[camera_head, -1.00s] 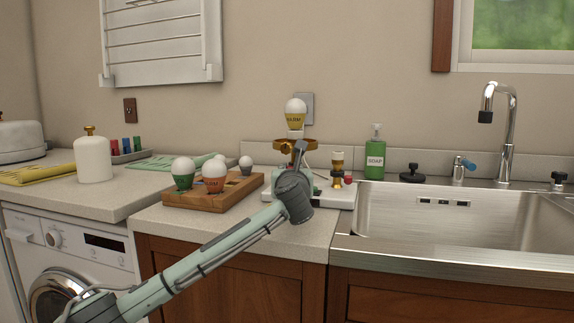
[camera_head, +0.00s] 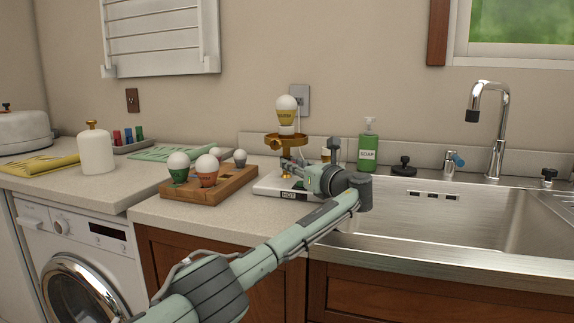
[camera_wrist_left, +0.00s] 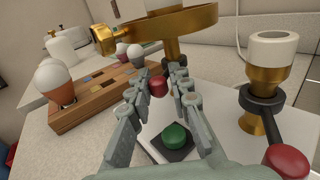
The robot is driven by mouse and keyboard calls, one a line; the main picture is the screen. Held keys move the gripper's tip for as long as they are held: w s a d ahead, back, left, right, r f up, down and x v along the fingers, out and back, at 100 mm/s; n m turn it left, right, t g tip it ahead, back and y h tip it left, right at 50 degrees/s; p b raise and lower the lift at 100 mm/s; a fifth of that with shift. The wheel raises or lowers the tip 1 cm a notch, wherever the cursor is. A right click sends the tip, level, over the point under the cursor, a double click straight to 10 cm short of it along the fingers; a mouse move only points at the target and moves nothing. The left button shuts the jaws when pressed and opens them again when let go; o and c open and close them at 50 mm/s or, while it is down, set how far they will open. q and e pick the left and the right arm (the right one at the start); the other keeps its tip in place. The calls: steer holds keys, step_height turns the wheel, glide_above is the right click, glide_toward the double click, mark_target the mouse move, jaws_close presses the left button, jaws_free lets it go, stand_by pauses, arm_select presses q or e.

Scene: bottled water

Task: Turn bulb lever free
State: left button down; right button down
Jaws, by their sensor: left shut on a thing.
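A white bulb with a yellow collar (camera_head: 286,112) stands upright on a brass ring holder (camera_head: 272,139), above a white base (camera_head: 268,187). In the left wrist view, the brass holder (camera_wrist_left: 172,24) fills the top, and a small red knob (camera_wrist_left: 158,86), apparently the lever's end, sits between my finger pads. My left gripper (camera_head: 289,165) is low beside the brass post, its fingers closed on the red knob (camera_wrist_left: 166,86). The lever's shaft is hidden. My right gripper is not in view.
A brass-and-black stand with a white top (camera_wrist_left: 268,70) has another lever with a red knob (camera_wrist_left: 287,160). A green button (camera_wrist_left: 175,136) lies below my fingers. A wooden block with several bulbs (camera_head: 215,187) is left; soap (camera_head: 368,146) and the sink (camera_head: 440,215) are right.

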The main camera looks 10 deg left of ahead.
arm_select(q)
steer(key=shift+a+n+g+y, duration=0.25)
steer(key=shift+n+g+y, duration=0.05)
steer(key=shift+y, duration=0.1)
steer(key=c, duration=1.3)
jaws_free()
steer(key=shift+c, duration=0.2)
steer(key=shift+d, duration=0.25)
steer(key=shift+s+d, duration=0.3)
steer(key=v, duration=1.1)
steer(key=shift+s, duration=0.1)
